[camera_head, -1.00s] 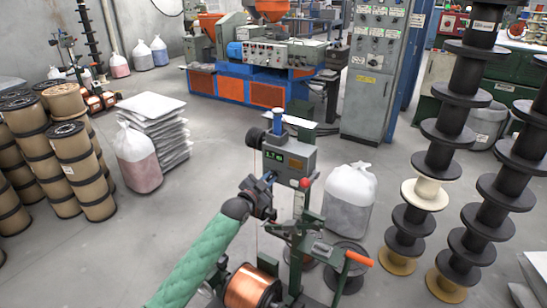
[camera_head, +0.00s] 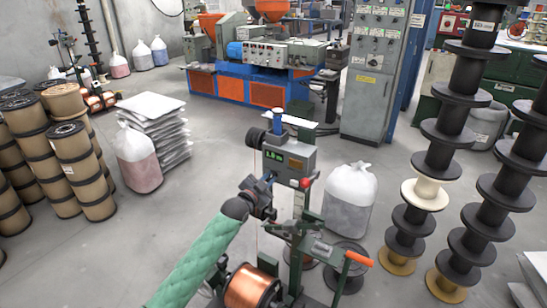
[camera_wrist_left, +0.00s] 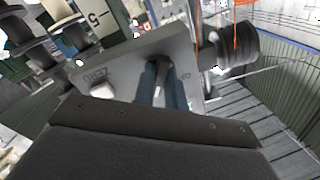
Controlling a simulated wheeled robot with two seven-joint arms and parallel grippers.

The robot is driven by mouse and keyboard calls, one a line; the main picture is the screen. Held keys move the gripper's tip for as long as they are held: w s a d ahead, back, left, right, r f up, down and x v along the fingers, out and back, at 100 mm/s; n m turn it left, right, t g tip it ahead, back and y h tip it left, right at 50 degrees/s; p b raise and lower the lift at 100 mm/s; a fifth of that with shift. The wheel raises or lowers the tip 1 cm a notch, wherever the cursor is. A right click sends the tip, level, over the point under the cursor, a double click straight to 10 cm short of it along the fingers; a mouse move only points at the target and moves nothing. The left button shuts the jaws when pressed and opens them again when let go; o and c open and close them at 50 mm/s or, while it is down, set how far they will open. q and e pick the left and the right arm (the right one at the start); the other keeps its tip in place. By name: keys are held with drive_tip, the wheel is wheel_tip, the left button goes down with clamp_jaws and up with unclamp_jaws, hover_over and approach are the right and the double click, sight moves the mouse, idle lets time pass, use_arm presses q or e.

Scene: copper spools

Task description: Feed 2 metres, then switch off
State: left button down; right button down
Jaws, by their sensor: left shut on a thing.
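The feeding stand has a grey counter box (camera_head: 298,155) with a small green-lit display (camera_head: 271,155); its digits are small and look like about 1.8 m. A copper wire spool (camera_head: 248,289) sits low on the stand, and a thin copper line rises from it towards a dark roller (camera_head: 254,138). A red knob (camera_head: 304,183) is at the box's lower right. My left gripper (camera_head: 263,188) is at the box's lower left. In the left wrist view its blue-padded fingers (camera_wrist_left: 161,86) are closed on a dark part at the grey box, beside a white ZERO button (camera_wrist_left: 103,90). My right gripper is out of view.
An orange-handled lever (camera_head: 359,259) sticks out at the stand's right. A white sack (camera_head: 349,195) stands close behind it. Tall stacks of black spools (camera_head: 443,160) rise at right. Brown spools (camera_head: 75,160) fill the left. Open floor lies left of my arm.

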use_arm(q)
drive_tip(key=shift+f, duration=0.15)
drive_tip(key=shift+r+n+p, duration=0.2)
drive_tip(key=shift+n+p, duration=0.45)
drive_tip(key=shift+n, duration=0.45)
drive_tip(key=n+p, duration=0.1)
drive_tip(key=n, duration=0.2)
drive_tip(key=shift+s+n, duration=0.1)
drive_tip(key=shift+n, duration=0.3)
drive_tip(key=n+p, duration=0.2)
drive_tip(key=n, duration=0.3)
drive_tip(key=shift+n, duration=0.3)
drive_tip(key=shift+f+n, duration=0.15)
drive_tip(key=shift+n, duration=1.05)
drive_tip(key=c, duration=1.3)
unclamp_jaws()
